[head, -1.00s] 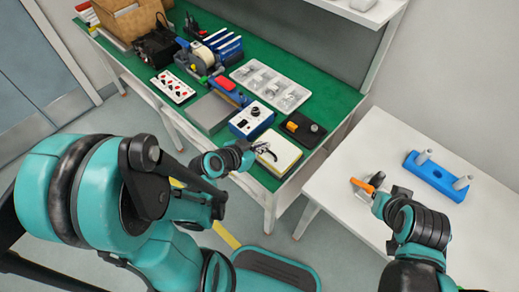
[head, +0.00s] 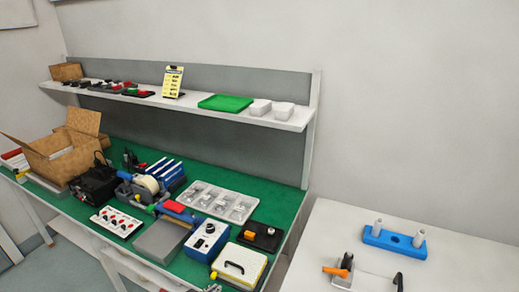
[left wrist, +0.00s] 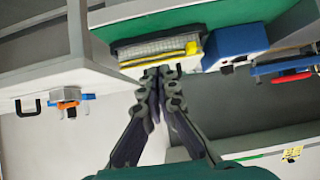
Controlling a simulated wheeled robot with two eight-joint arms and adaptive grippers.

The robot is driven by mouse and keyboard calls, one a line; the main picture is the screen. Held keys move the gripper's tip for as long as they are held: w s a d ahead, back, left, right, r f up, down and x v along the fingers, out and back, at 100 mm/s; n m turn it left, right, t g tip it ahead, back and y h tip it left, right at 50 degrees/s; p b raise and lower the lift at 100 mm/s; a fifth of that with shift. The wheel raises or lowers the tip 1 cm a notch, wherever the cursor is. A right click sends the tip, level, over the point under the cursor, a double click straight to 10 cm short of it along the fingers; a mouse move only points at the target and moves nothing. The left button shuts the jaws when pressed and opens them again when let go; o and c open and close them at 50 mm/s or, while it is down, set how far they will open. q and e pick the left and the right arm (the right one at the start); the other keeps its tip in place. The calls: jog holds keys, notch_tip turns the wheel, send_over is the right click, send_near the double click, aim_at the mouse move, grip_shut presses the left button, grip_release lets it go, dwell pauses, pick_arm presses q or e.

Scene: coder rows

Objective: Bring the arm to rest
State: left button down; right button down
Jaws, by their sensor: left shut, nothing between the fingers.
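My left gripper (left wrist: 162,72) points away from the camera in the left wrist view. Its two fingers come together at the tips and hold nothing. In the head view only a small tip of the left gripper (head: 213,288) shows at the bottom edge. It is close to the front edge of the green bench (head: 182,267), beside the yellow-and-white case with a black handle (head: 240,268). In the wrist view the fingertips overlap the case (left wrist: 165,48); I cannot tell whether they touch it. My right gripper is not in view.
A blue box with a knob (head: 205,240) and a grey block (head: 160,241) stand near the bench front. A shelf (head: 290,124) runs above. A white table (head: 325,225) at right holds a blue two-peg fixture (head: 394,243) and an orange-handled clamp (head: 338,271).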

pick_arm(q)
jog(key=s+a+r+n+g+y, duration=0.2)
jog(key=s+r+n+g+y, duration=0.1)
jog(key=s+r, duration=0.4)
jog(key=s+n, duration=0.1)
jog(key=s, duration=0.1)
jog(key=shift+s+a+r+y, duration=0.25)
jog(key=shift+s+a+y, duration=0.1)
jog(key=shift+s+y, duration=0.05)
